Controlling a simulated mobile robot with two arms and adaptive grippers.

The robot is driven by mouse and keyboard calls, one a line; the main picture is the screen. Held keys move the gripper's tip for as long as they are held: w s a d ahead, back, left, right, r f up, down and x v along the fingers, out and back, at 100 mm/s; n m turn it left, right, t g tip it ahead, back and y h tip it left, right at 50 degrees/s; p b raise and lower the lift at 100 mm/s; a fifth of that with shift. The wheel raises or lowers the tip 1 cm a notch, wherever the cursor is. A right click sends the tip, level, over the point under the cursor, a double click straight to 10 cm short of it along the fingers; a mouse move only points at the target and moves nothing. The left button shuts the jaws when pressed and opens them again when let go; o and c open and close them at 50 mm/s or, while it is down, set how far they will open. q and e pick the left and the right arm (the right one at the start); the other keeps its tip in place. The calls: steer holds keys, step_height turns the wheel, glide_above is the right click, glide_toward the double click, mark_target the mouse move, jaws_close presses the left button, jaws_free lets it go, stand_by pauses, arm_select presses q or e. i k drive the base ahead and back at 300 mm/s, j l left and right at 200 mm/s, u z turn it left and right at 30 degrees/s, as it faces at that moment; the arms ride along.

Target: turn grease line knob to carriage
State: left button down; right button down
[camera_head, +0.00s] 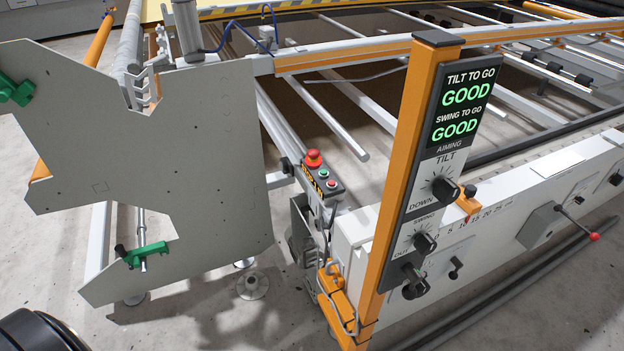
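No label reading grease line or carriage is legible, so I cannot tell which knob is that one. A black tilt knob (445,189) and a black swing knob (424,242) sit on the grey panel (421,170) of the orange post. A lower black knob (413,282) shows near the panel's foot. A small dark knob (455,264) is on the white machine front (480,245). Some lettering beside these is too small to read. Neither of my grippers is in view.
The panel's display (462,95) reads GOOD for tilt and for swing. A button box (322,182) with a red emergency button stands behind the orange post (398,180). A red-tipped lever (580,225) juts out at right. A large grey plate (150,150) fills the left; bare floor lies in front.

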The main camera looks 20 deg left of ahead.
mark_target(579, 200)
steer(key=k+j, duration=0.15)
steer(key=j, duration=0.2)
steer(key=k+j, duration=0.2)
steer(key=j, duration=0.15)
steer(key=k+j+u, duration=0.1)
steer(key=j, duration=0.25)
steer(key=k+j, duration=0.25)
steer(key=i+l+z, duration=0.3)
steer(key=i+l, duration=0.2)
steer(key=i+l+z, duration=0.3)
steer(key=i+l, duration=0.2)
steer(key=i+l+z, duration=0.3)
steer(key=i, duration=0.35)
steer(key=i+l+u, duration=0.15)
steer(key=u, duration=0.2)
steer(key=i+l+u, duration=0.1)
steer(key=l+u, duration=0.15)
steer(key=u, duration=0.15)
